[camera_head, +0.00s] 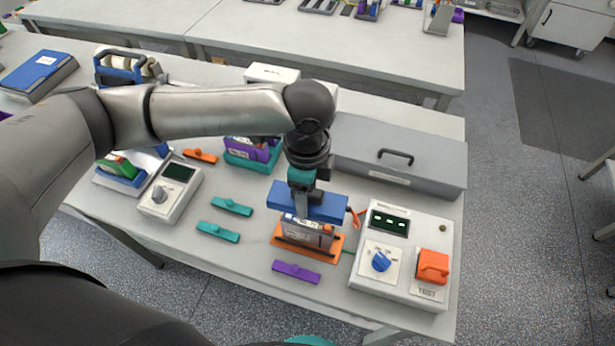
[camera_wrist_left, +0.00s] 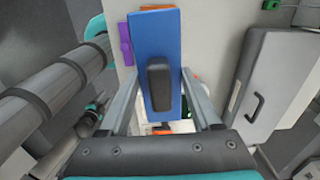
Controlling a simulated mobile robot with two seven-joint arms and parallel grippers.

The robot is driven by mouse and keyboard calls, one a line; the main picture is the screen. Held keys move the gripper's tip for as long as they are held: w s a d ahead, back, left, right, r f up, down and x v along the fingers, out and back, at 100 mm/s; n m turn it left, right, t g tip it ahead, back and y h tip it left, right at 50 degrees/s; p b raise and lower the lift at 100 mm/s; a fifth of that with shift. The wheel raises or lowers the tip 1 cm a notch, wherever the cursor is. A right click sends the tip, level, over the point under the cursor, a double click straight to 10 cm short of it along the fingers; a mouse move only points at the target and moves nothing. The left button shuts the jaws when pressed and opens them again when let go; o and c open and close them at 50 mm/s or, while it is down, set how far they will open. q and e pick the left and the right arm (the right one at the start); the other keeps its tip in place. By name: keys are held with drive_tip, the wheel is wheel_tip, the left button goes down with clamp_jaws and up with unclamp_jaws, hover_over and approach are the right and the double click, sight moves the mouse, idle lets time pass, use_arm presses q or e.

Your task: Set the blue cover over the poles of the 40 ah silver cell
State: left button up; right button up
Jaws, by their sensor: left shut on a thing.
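My left gripper (camera_head: 303,200) is shut on the dark grip of the blue cover (camera_head: 325,210). In the left wrist view, the gripper (camera_wrist_left: 160,85) has one finger on each side of that grip, and the blue cover (camera_wrist_left: 156,38) lies below it. The cover is level above the silver cell (camera_head: 308,236), which stands upright in an orange holder (camera_head: 288,245). The cover hides the cell's poles, and I cannot tell whether it touches the cell. My right gripper does not show.
A tester (camera_head: 400,255) with a blue knob and orange switch stands close at right. A long grey case (camera_head: 430,165) lies behind. A purple cover (camera_head: 296,272) lies in front, with teal covers (camera_head: 218,232) at left. A purple cell (camera_head: 250,152) stands behind left.

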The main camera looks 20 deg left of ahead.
use_arm(q)
drive_tip(key=shift+m, duration=0.3)
drive_tip(key=b, duration=0.6)
hover_over(307, 223)
wheel_tip(307, 223, down, 5)
drive_tip(key=shift+f, duration=0.1)
drive_tip(key=shift+f+b, duration=0.4)
drive_tip(key=shift+f, duration=1.3)
drive_tip(key=shift+p, duration=0.5)
drive_tip(key=o, duration=1.6)
drive_tip(key=shift+f, duration=0.1)
wheel_tip(307, 223, up, 15)
drive_tip(key=shift+r+p, duration=0.15)
drive_tip(key=shift+p, duration=0.6)
